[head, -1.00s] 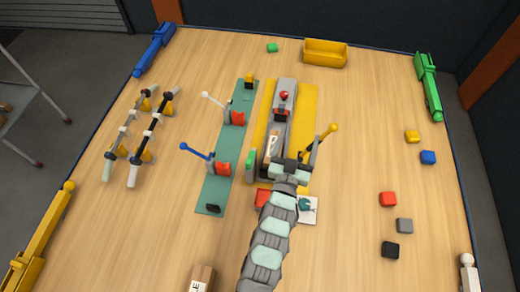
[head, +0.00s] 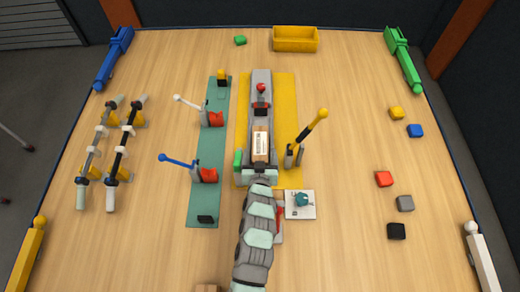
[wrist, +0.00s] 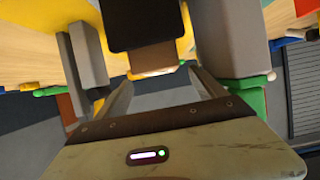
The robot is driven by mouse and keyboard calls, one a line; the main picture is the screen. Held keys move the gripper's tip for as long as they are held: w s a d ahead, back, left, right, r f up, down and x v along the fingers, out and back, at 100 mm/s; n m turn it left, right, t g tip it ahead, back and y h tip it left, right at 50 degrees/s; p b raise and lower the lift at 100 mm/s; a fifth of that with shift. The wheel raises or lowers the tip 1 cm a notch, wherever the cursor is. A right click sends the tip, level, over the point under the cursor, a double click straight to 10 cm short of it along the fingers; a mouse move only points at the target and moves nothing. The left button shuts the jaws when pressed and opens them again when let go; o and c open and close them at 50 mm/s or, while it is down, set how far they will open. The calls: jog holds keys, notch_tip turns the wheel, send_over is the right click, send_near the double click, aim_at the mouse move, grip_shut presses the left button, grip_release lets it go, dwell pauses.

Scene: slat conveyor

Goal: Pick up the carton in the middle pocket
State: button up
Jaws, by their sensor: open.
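A brown carton (head: 261,146) with a white label lies on the grey conveyor (head: 261,83) in the head view. My gripper (head: 260,170) is just in front of the carton's near end, over the conveyor line. Its fingertips are hard to make out there. In the wrist view my gripper (wrist: 161,78) is open, with its two fingers spread apart and nothing between them. A brown face with a pale edge, likely the carton (wrist: 154,57), shows beyond the fingertips, below a dark block. Contact is not visible.
The conveyor stands on a yellow plate (head: 285,90). Small cubes lie far right.

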aim_at(260, 144)
jog(key=shift+r+x, duration=0.25)
jog(key=shift+x, duration=1)
jog(key=x, duration=0.4)
jog(key=shift+w+f, duration=0.15)
jog(key=shift+c, duration=0.3)
grip_shut()
